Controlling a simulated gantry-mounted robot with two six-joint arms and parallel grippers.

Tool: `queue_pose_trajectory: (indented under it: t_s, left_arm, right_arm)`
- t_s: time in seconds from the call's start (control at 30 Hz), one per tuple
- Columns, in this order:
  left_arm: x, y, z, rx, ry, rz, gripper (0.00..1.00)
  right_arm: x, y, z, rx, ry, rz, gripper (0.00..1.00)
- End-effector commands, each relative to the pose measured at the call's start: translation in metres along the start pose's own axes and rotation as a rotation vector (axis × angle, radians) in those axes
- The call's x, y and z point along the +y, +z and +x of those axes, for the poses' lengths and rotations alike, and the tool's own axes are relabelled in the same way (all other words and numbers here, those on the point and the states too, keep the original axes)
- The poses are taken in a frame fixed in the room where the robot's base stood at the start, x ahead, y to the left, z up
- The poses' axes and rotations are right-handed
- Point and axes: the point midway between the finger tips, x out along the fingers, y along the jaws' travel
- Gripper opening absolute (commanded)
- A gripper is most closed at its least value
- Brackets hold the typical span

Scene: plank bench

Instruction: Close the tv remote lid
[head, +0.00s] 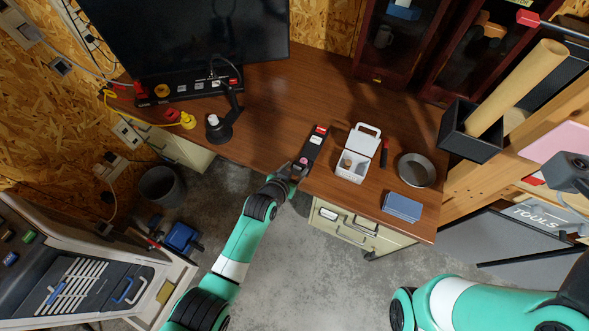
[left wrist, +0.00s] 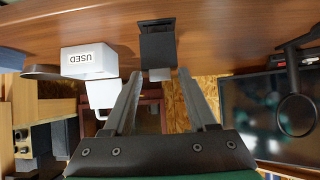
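The TV remote (head: 312,150) is a long black piece with a red end and a pale patch, lying near the front edge of the desk. In the left wrist view a black block with a pale end, apparently the remote (left wrist: 157,45), lies just beyond my fingertips. I cannot make out its lid or how far open it stands. My left gripper (head: 297,172) is at the remote's near end; in the left wrist view its fingers (left wrist: 158,85) are apart with nothing gripped between them. My right arm enters at lower right; its gripper is not in view.
A white box (head: 351,166) with an open lid stands right of the remote, beside a red-black tool (head: 384,152), a round metal dish (head: 416,170) and a blue block (head: 402,207). A monitor (head: 185,35) and black lamp (head: 218,128) stand left. The desk behind the remote is clear.

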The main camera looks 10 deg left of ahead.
Motion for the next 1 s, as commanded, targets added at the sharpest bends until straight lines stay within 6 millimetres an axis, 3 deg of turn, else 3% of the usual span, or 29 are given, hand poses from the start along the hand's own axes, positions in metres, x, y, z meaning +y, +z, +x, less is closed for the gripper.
queue_pose_trajectory:
  t_s: [0.37,0.47,0.8,1.0]
  left_arm:
    - [0.000,-0.001,-0.005,0.000,0.000,0.000,0.65]
    - [0.000,-0.003,-0.017,0.000,0.000,0.000,0.65]
    - [0.000,-0.004,-0.089,0.000,0.000,0.000,0.65]
    - [0.000,-0.001,-0.114,-0.001,0.000,0.000,0.65]
  right_arm:
    - [0.000,-0.003,0.004,0.000,0.000,0.000,0.50]
    - [0.000,-0.011,0.012,0.000,0.000,0.000,0.50]
    - [0.000,-0.042,0.046,0.000,0.000,0.000,0.50]
    - [0.000,-0.048,0.052,0.000,0.000,0.000,0.50]
